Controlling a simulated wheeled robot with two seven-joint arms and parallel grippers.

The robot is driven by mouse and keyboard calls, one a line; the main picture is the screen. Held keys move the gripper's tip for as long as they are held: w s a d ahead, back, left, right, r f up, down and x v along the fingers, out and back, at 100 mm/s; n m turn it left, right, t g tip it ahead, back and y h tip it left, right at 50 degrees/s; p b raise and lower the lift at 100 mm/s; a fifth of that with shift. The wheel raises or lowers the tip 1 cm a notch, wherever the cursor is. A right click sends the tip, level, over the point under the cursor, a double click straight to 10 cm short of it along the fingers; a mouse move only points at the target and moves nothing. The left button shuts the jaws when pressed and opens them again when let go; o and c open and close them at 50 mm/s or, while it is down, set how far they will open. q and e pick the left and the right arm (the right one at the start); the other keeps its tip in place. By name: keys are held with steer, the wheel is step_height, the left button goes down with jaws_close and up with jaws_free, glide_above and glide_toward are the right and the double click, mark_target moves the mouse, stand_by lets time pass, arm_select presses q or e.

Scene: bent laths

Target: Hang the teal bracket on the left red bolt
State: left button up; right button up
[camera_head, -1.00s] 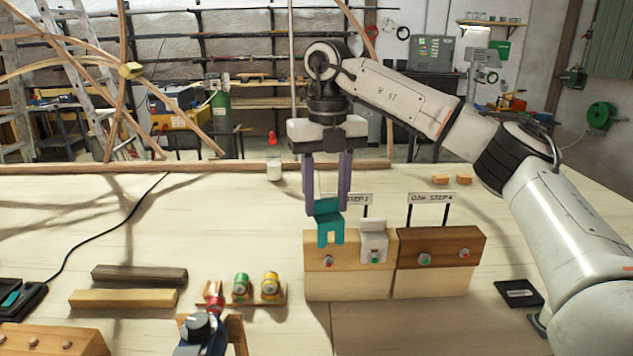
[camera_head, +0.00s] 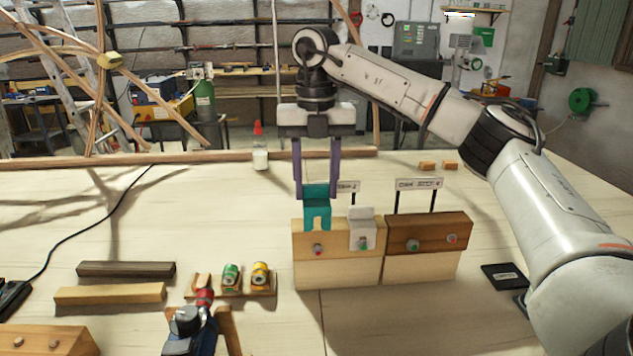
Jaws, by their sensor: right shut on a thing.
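The teal bracket (camera_head: 317,207) is upright with its two legs pointing down. My right gripper (camera_head: 317,195) is shut on its top, fingers on either side. The bracket's lower end overlaps the top edge of the left wooden block (camera_head: 337,268) in the picture, just above the left red bolt (camera_head: 318,250). The bolt is fully visible, and the bracket appears apart from it. A white bracket (camera_head: 361,229) hangs beside it at a green bolt (camera_head: 363,244). My left gripper is not in view.
The right block (camera_head: 427,235) carries a green and a red bolt; signs (camera_head: 419,184) stand behind the blocks. A small rack (camera_head: 263,287) with green and yellow rolls stands left. Two wood bars (camera_head: 126,270) lie farther left. The table behind the blocks is largely clear.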

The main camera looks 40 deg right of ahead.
mark_target(316, 198)
steer(key=shift+f, duration=0.15)
steer(key=shift+f+b, duration=0.6)
steer(key=shift+f, duration=0.75)
steer(key=shift+f+b, duration=0.5)
steer(key=shift+f, duration=0.75)
stand_by(0.6)
steer(key=o, duration=1.2)
steer(key=shift+r, duration=0.1)
step_height(316, 198, up, 2)
steer(key=shift+r+p, duration=0.2)
steer(key=shift+p, duration=1.05)
steer(key=shift+r, duration=2.25)
